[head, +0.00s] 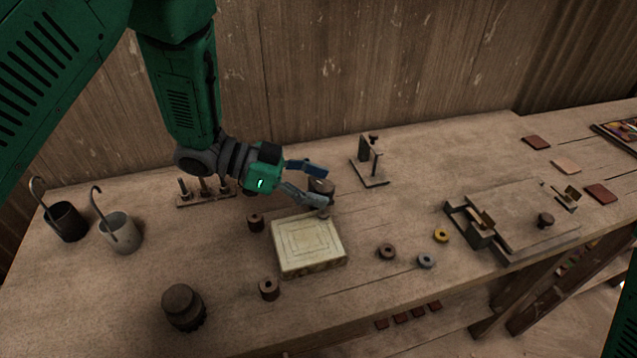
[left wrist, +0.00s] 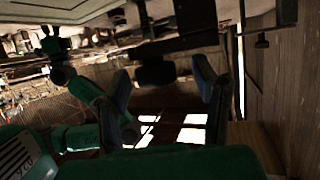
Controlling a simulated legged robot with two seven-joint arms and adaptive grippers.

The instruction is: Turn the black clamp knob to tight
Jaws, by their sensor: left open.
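My left gripper (head: 325,184) is open above the bench, behind the pale square block (head: 307,246). A dark round piece (head: 321,186) shows between its fingers in the head view; I cannot tell whether they touch it. In the left wrist view, a dark knob-like piece (left wrist: 155,73) below a dark bar shows between the two spread fingers (left wrist: 163,90). A small upright stand (head: 369,168) with a dark top is just right of the gripper. A dark knob (head: 545,219) sits on the flat fixture at the right. Which is the clamp knob is unclear.
A peg rack (head: 205,193) stands behind the gripper's left. Two cups with hooked handles (head: 67,222) (head: 120,233) and a dark round weight (head: 183,307) are at the left. Several small rings lie around the block. The flat fixture (head: 525,208) and loose tiles (head: 566,166) occupy the right.

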